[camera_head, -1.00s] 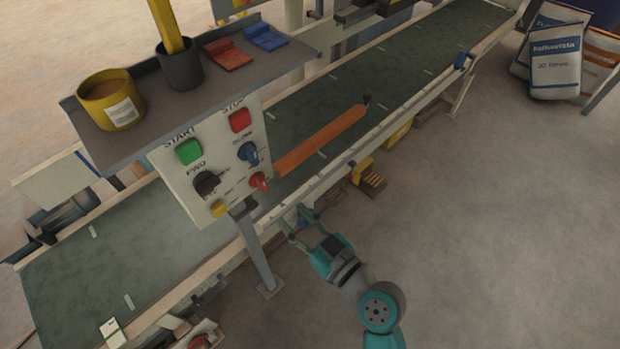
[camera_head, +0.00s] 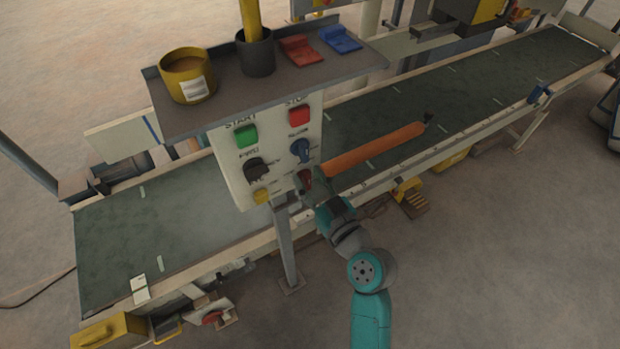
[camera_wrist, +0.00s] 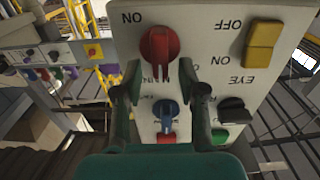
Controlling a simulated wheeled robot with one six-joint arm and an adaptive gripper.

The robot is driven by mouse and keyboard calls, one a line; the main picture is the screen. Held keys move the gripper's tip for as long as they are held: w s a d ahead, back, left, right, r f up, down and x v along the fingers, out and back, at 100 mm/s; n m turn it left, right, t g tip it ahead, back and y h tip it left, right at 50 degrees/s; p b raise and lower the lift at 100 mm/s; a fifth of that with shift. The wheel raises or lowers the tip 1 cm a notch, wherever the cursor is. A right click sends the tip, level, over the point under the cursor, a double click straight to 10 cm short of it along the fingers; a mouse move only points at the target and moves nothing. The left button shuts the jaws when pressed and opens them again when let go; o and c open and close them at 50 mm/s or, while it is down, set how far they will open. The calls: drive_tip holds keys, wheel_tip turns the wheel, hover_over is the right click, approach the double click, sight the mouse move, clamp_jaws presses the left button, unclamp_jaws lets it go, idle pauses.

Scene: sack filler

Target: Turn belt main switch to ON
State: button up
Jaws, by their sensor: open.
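The belt main switch is a red rotary knob (camera_wrist: 158,46) at the panel's lower right corner in the head view (camera_head: 305,180). The wrist view shows the panel upside down, with the knob's ridge running roughly vertically and "ON" printed to its upper left. My gripper (camera_wrist: 160,72) is open, its fingers on either side of the space in front of the knob. It points at the knob; I cannot tell whether it touches. In the head view the fingers are hard to make out.
The control panel (camera_head: 232,178) also holds a blue knob (camera_wrist: 166,115), a black knob (camera_wrist: 232,108), a yellow switch (camera_wrist: 263,45) and green and red buttons. A shelf (camera_head: 220,112) overhangs it. The conveyor belt (camera_head: 108,235) runs behind, with an orange bar (camera_head: 375,150) over it.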

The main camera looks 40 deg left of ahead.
drive_tip(key=shift+a, duration=0.2)
clamp_jaws()
